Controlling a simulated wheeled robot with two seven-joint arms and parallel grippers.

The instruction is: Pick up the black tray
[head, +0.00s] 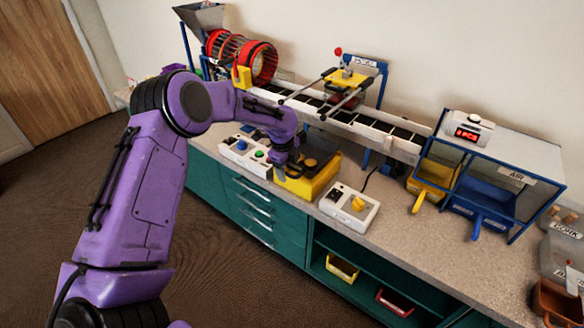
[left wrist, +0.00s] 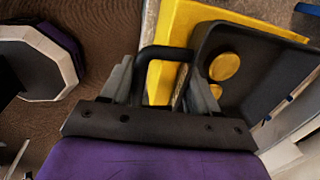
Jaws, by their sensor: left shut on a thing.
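The black tray (left wrist: 268,68) shows in the left wrist view with round yellow pieces in it and a black loop handle (left wrist: 166,52). My left gripper (left wrist: 162,82) has its two fingers at the handle and is shut on it. Behind the tray is a yellow box (left wrist: 182,28). In the head view, my left gripper (head: 286,164) is at the yellow box (head: 312,184) on the counter, and the tray is small and dark there, partly hidden by the gripper. Whether the tray touches the box is hard to tell. My right gripper is not in view.
A white panel with a yellow knob (head: 349,207) stands right of the yellow box, and a button panel (head: 247,152) stands left. Behind runs a white conveyor (head: 375,128). Yellow (head: 432,186) and blue (head: 480,210) bins stand under a frame at right. Counter between is partly clear.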

